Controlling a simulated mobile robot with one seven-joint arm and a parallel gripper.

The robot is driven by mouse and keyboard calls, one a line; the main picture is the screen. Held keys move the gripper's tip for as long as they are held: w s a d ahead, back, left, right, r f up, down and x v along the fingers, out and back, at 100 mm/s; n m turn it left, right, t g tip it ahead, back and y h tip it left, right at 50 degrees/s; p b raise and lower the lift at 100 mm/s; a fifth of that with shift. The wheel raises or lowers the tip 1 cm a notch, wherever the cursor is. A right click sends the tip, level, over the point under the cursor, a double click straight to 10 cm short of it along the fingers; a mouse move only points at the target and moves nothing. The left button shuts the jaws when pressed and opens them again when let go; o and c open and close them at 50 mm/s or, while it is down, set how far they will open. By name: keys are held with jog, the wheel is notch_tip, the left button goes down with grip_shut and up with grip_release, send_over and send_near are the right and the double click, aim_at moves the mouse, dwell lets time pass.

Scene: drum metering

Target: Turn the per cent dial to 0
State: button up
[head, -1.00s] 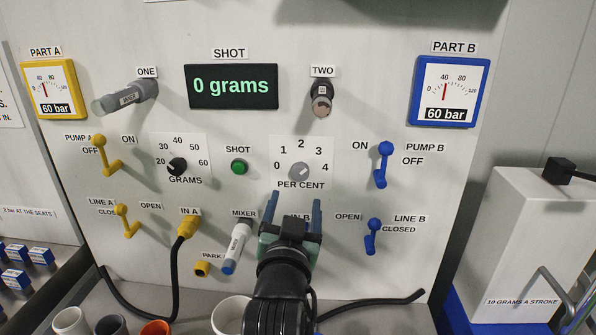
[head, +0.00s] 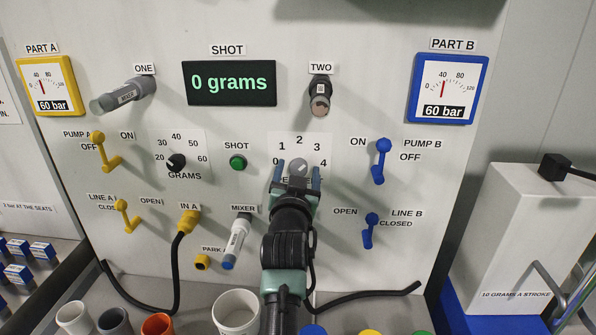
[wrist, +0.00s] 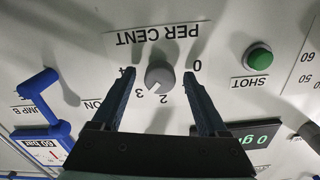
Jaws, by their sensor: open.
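The grey per cent dial (head: 298,168) sits on the panel below the numbers 0 to 4. It also shows in the wrist view (wrist: 160,75), where the panel is upside down. Its light mark seems to point up and right, near 3 in the head view; I cannot tell exactly. My gripper (head: 297,179) is open and empty, its fingers pointing at the panel. In the wrist view its fingertips (wrist: 159,76) lie on either side of the dial with gaps. How far they are from the panel is unclear. The PER CENT label is partly hidden in the head view.
The green SHOT button (head: 237,162) and black grams dial (head: 176,162) are left of the dial. The blue pump B lever (head: 381,160) is to the right, and the blue line B lever (head: 370,231) lower right. The shot display (head: 230,83) reads 0 grams.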

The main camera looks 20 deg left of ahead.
grip_shut()
dwell(0.4)
